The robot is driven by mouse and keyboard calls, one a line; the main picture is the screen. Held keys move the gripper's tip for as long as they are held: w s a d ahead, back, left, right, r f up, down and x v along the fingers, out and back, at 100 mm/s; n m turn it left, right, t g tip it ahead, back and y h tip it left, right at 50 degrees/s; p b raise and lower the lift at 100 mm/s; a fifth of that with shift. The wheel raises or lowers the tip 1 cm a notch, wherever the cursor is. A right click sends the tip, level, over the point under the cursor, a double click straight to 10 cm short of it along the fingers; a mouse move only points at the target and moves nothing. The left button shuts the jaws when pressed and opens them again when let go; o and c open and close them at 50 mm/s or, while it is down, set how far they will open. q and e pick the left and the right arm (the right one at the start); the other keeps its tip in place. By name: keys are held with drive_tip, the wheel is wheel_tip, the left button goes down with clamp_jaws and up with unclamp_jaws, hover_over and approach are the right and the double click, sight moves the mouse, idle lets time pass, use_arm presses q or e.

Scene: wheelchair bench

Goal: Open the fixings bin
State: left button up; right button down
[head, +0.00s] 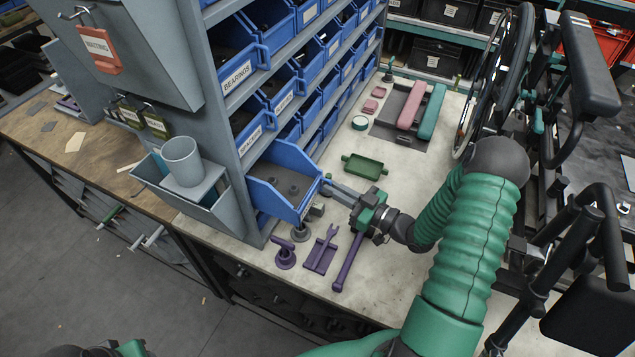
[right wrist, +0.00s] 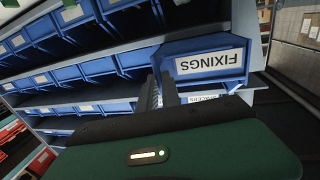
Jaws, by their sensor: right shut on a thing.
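The fixings bin (head: 299,210) is a blue bin in the lowest visible row at the near end of the rack. It sticks out from the rack, its top open and dark round parts showing inside. Its FIXINGS label shows upside down on the bin front in the right wrist view (right wrist: 210,65). My right gripper (head: 328,187) is shut at the bin's front edge, on what seems to be its handle; the exact contact is hidden. The fingers also show beside the label in the right wrist view (right wrist: 162,92).
The grey rack (head: 222,125) holds rows of blue bins above. A green tray (head: 364,167) and purple tools (head: 321,252) lie on the bench (head: 410,165). A wheelchair (head: 560,140) stands at right. A grey cup (head: 183,160) is at left.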

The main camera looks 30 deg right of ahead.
drive_tip(key=shift+d, duration=0.1)
drive_tip(key=c, duration=1.6)
unclamp_jaws()
drive_tip(key=shift+o, duration=0.2)
drive_tip(key=s+a+r+p, duration=0.4)
drive_tip(key=s+a+p, duration=0.3)
drive_tip(key=s, duration=0.5)
drive_tip(key=shift+s+a+r, duration=0.3)
drive_tip(key=shift+a+r, duration=0.05)
drive_tip(key=shift+a, duration=0.8)
